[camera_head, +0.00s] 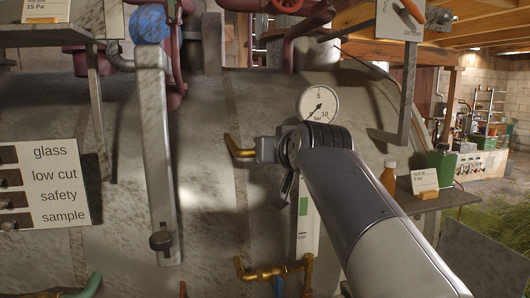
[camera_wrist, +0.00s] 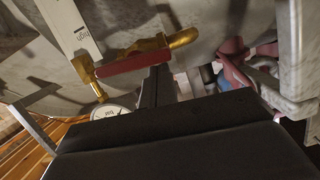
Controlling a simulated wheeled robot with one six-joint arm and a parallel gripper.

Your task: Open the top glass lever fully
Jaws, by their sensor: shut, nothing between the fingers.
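In the wrist view a red lever (camera_wrist: 133,62) sits on a brass valve (camera_wrist: 168,42) beside a white scale strip (camera_wrist: 72,22). The lever lies across the picture, tilted slightly. My gripper (camera_wrist: 158,76) is shut and empty, its dark fingers close to the lever's right part; I cannot tell whether they touch. In the head view the brass fitting (camera_head: 238,148) shows left of my gripper (camera_head: 284,188). My wrist hides the red lever there. The sight glass strip (camera_head: 305,222) with a green mark runs down below my wrist.
A round pressure gauge (camera_head: 319,103) stands just above my wrist. A lower brass valve (camera_head: 250,272) with a blue handle (camera_head: 266,272) is below. A grey bar (camera_head: 158,160) hangs at left, near a label panel (camera_head: 48,187).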

